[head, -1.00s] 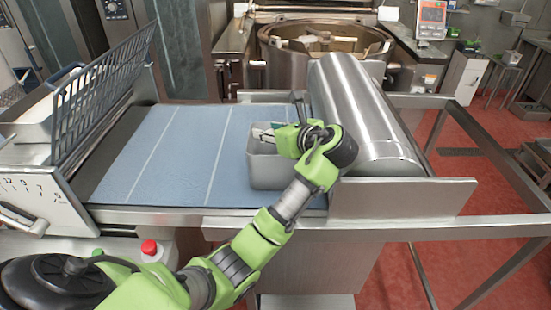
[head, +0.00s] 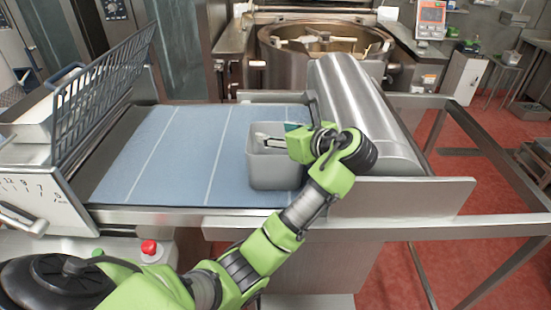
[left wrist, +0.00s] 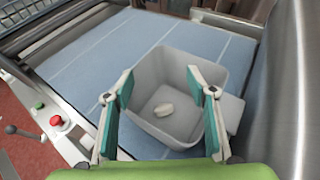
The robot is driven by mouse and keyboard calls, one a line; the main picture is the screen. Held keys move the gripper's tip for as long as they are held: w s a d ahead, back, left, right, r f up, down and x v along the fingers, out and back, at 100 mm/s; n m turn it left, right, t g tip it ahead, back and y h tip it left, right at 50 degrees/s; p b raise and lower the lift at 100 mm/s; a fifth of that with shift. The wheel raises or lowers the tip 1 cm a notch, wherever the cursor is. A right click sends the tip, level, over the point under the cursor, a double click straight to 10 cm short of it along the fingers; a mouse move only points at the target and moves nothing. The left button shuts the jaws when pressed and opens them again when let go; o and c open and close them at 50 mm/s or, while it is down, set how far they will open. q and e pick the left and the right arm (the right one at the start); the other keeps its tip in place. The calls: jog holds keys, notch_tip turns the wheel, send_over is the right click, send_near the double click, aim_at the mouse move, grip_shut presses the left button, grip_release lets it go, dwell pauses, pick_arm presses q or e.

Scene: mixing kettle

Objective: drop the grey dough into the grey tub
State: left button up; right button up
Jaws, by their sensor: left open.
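The grey tub (head: 262,176) stands on the blue belt, close to the steel roller. My left gripper (head: 275,138) is over the tub in the head view, reaching in from its right side. In the left wrist view, its two teal-padded fingers (left wrist: 158,92) are spread wide above the tub (left wrist: 165,60), with nothing between them. A small pale lump, which looks like the dough (left wrist: 163,109), lies on the tub floor, apart from the fingers. The dough is hidden in the head view. My right gripper is not in view.
The blue belt (head: 170,155) is clear to the left of the tub. A large steel roller (head: 365,120) and its side plate stand close on the right. A wire guard (head: 105,85) rises at the left. A mixing kettle (head: 325,60) stands behind.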

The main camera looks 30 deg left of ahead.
pick_arm(q)
jog(key=v, duration=0.7)
jog(key=shift+s+d, duration=0.15)
jog(key=shift+d, duration=0.1)
jog(key=shift+r, duration=0.1)
